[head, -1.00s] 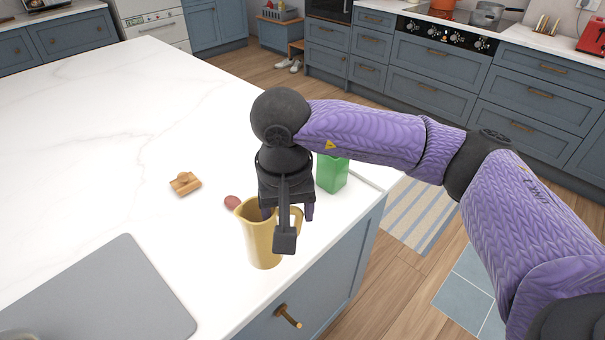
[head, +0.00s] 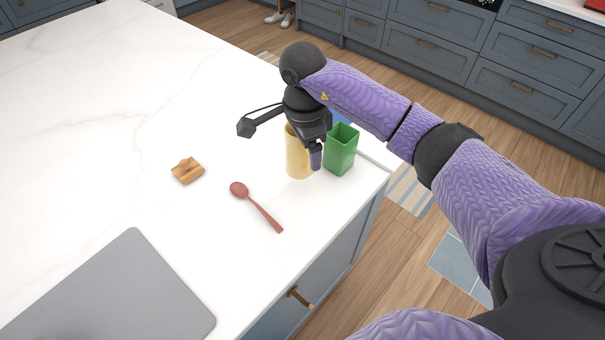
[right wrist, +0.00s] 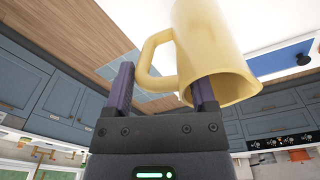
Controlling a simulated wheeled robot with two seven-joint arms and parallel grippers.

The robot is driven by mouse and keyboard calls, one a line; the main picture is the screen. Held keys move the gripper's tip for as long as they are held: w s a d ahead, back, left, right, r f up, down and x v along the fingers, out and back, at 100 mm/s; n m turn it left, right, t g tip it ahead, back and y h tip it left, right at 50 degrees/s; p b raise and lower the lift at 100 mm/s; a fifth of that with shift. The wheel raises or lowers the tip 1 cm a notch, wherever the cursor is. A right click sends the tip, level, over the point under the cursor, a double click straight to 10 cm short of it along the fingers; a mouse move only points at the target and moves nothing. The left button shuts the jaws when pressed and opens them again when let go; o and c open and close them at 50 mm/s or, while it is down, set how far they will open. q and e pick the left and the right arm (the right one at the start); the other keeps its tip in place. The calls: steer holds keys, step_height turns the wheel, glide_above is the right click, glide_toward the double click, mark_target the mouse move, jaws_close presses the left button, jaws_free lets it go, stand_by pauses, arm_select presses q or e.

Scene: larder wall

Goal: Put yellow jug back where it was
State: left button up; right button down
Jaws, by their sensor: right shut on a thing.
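The yellow jug (head: 296,158) is upright at the right part of the white counter, just left of the green open-topped container. My right gripper (head: 309,153) is over it and shut on its handle side. In the right wrist view, the jug (right wrist: 215,45) has its rim towards the camera. One finger is inside the mouth and the other is outside, beyond the handle. The gripper and wrist hide part of the jug in the head view. I cannot tell whether its base touches the counter. My left gripper is not in view.
The green container (head: 341,150) stands close to the jug's right, with a blue thing (head: 338,118) behind it. A red-brown spoon (head: 257,206), a small wooden object (head: 187,171) and a grey mat (head: 115,295) lie on the counter (head: 120,130). The counter's edge is at right.

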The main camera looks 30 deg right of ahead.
step_height(320, 180, down, 6)
steer(key=shift+b, duration=0.45)
jaws_free()
steer(key=shift+f, duration=0.1)
step_height(320, 180, up, 12)
steer(key=p, duration=0.1)
steer(key=shift+a, duration=0.35)
